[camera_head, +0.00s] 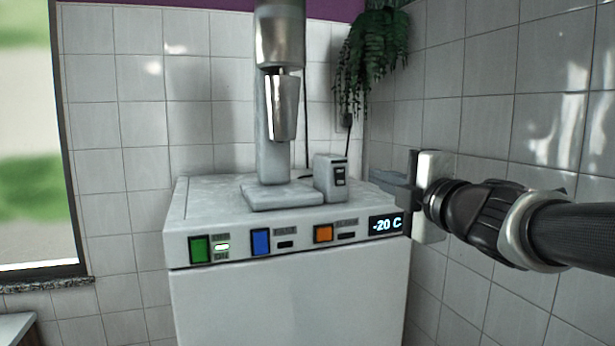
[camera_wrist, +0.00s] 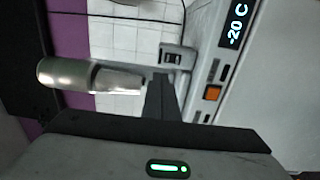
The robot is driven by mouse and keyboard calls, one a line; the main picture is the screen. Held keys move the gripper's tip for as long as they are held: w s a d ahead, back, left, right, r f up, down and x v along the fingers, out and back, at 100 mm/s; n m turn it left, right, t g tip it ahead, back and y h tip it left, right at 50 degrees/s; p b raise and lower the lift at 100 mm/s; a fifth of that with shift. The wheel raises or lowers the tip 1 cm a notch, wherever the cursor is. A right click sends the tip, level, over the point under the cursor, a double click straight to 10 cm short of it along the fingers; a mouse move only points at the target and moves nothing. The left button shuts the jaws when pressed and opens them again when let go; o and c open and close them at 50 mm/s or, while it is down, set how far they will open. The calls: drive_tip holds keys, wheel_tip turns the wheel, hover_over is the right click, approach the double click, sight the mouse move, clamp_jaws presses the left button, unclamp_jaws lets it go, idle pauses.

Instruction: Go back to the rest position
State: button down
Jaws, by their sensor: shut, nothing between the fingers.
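My gripper (camera_head: 376,180) reaches in from the right in the head view, at the right end of the freezer top, beside the -20 C display. It is shut and empty. In the wrist view its closed dark fingers (camera_wrist: 161,92) point up the picture, with the mixer and the freezer panel beyond. The white freezer (camera_head: 290,300) stands against the tiled wall. Its front panel has a green, a blue and an orange button, and a light by the green one is lit. Whether the fingers touch the freezer cannot be told.
A mixer with a metal cup (camera_head: 283,108) stands on the freezer, with a small grey switch box (camera_head: 331,178) beside it. A hanging plant (camera_head: 373,50) is above at the right. A tiled wall (camera_head: 490,110) runs close behind my arm. A window (camera_head: 25,140) is at the left.

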drive_tip(key=s+d+f+m+g+h+p, duration=0.25)
drive_tip(key=s+d+m+h+p, duration=0.4)
drive_tip(key=m, duration=0.65)
drive_tip(key=s+a+f+m+g+p, duration=0.1)
drive_tip(key=s+a+f+m+g, duration=0.1)
drive_tip(key=s, duration=0.4)
drive_tip(key=s+a+f+m+g+p, duration=0.2)
drive_tip(key=s+a+f+m+g, duration=0.1)
drive_tip(key=s+f+g, duration=0.1)
drive_tip(key=s+a+f+m+g+p, duration=0.1)
drive_tip(key=s+a+f+m+g, duration=0.2)
drive_tip(key=s+f, duration=0.2)
drive_tip(key=s+y, duration=0.1)
drive_tip(key=s, duration=0.2)
drive_tip(key=shift+s+f+m, duration=0.3)
drive_tip(key=shift+s+f, duration=0.05)
